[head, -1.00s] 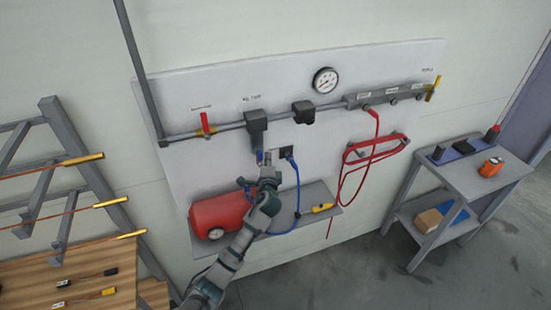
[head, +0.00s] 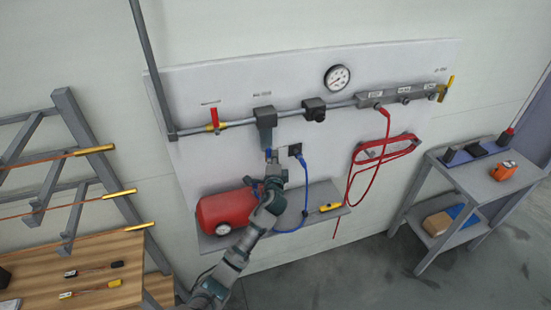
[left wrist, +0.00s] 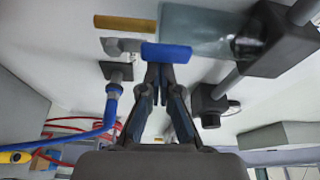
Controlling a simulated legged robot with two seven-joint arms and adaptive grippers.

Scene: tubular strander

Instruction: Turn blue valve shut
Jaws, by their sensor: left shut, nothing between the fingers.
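The blue valve handle (left wrist: 166,53) shows in the left wrist view as a short blue bar below the clear filter bowl (left wrist: 200,30). In the head view a bit of blue (head: 268,155) shows under the grey filter unit (head: 265,125), partly hidden by my gripper. My left gripper (left wrist: 160,72) is shut and empty, its fingertips right at the blue handle; I cannot tell whether they touch it. In the head view this gripper (head: 273,163) points up at the underside of the filter unit. My right gripper is not in view.
A blue hose (head: 304,185) hangs from a wall socket (head: 296,149) just right of my gripper. A red tank (head: 226,208) stands on the shelf (head: 325,193) below. A red hose (head: 385,150) hangs farther right. A red-handled valve (head: 214,117) sits on the pipe at left.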

